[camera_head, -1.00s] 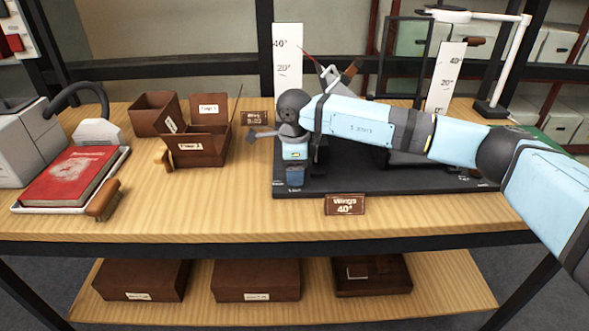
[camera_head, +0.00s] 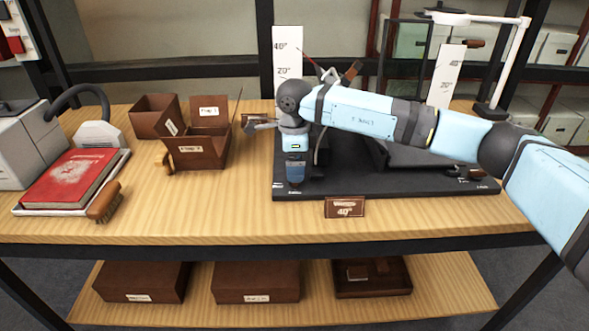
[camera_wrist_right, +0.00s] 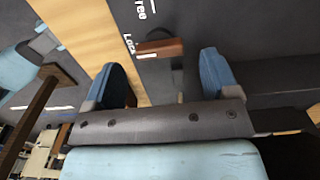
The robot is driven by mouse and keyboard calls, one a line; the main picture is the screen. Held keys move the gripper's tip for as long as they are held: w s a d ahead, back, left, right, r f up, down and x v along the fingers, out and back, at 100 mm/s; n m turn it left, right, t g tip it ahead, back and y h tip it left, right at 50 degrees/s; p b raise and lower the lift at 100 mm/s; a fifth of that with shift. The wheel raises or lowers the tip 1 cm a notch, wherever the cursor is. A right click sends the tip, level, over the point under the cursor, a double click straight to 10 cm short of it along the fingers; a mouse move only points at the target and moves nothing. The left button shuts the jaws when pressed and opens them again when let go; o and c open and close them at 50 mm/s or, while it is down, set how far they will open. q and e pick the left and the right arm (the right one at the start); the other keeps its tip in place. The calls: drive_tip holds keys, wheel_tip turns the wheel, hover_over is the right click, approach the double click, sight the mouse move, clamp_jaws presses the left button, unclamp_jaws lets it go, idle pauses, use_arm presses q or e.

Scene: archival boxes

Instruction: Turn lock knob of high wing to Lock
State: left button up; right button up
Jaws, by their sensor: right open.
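My right gripper (camera_head: 295,186) points down over the front left corner of the black wing stand (camera_head: 390,187). In the right wrist view its two blue fingers (camera_wrist_right: 165,82) are apart with nothing between their tips. A brown lock knob (camera_wrist_right: 160,48) shows just beyond the fingers, lying crosswise, with one end next to the word "Lock"; "Free" is printed farther up. In the head view my gripper hides this knob. Another dark knob (camera_head: 466,172) sits at the stand's front right corner. My left gripper is out of view.
Two upright angle scales (camera_head: 288,58) (camera_head: 445,80) stand behind the stand. A "40°" sign (camera_head: 345,208) is at its front. Brown boxes (camera_head: 197,150), a red book (camera_head: 70,178) and a brush (camera_head: 104,203) lie to the left. The front table strip is mostly clear.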

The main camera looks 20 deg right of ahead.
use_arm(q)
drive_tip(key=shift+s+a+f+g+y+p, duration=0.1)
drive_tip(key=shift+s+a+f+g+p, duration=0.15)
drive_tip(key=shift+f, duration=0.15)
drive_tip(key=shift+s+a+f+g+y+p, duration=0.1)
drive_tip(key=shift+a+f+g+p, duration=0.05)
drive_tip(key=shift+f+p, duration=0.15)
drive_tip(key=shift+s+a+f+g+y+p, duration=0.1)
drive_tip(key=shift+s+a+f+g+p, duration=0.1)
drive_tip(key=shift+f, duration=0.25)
use_arm(e)
wheel_tip(320, 180, up, 11)
